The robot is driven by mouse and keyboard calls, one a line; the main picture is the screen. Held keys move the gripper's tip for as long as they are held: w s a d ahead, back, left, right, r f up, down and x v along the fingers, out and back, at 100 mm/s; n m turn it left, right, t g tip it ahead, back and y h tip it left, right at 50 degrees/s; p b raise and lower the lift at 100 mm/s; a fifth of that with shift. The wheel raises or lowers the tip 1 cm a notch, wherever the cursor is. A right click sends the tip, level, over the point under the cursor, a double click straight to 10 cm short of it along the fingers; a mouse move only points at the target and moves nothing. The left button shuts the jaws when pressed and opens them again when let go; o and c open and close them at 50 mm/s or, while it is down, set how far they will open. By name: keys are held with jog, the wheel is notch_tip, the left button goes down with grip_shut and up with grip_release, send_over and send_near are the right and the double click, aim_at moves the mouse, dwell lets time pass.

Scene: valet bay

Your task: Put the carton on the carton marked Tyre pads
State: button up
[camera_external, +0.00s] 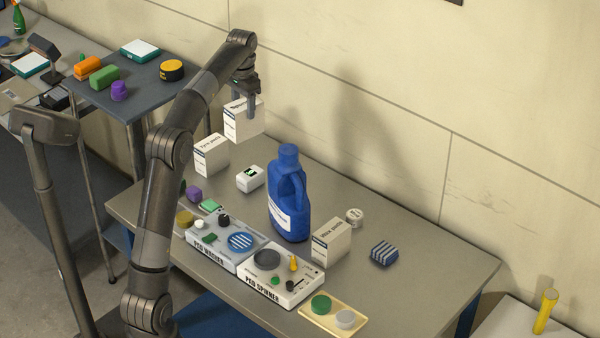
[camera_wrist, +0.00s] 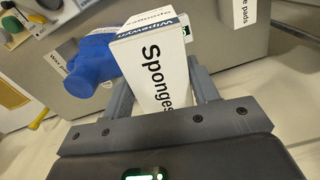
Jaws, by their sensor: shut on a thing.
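A white carton marked Sponges (camera_external: 240,122) is held in my gripper (camera_external: 251,108), above the back left of the table. In the wrist view the Sponges carton (camera_wrist: 158,70) sits between the two fingers of my gripper (camera_wrist: 165,95). The carton marked Tyre pads (camera_external: 211,157) stands upright on the table, below and a little left of the held carton, with a gap between them. Part of the Tyre pads carton also shows at the top right of the wrist view (camera_wrist: 241,14).
A tall blue jug (camera_external: 289,205) stands mid-table, with a small white device (camera_external: 250,178) behind it. A carton marked Wax pads (camera_external: 331,242) stands to the right. A pad washer (camera_external: 212,246) and pad spinner (camera_external: 281,277) line the front edge. The wall is close behind.

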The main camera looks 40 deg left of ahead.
jog(key=a+f, duration=0.7)
jog(key=a, duration=0.3)
jog(key=w+a+f+n, duration=0.1)
jog(key=a+f, duration=0.7)
jog(key=a, duration=0.3)
jog(key=shift+w+f+n, duration=0.15)
jog(key=shift+w+n, duration=0.1)
jog(key=shift+n, duration=0.05)
jog(key=shift+a+f, duration=0.1)
jog(key=shift+f, duration=0.05)
jog(key=o, duration=1)
jog(key=shift+o, duration=0.2)
notch_tip(320, 180, up, 8)
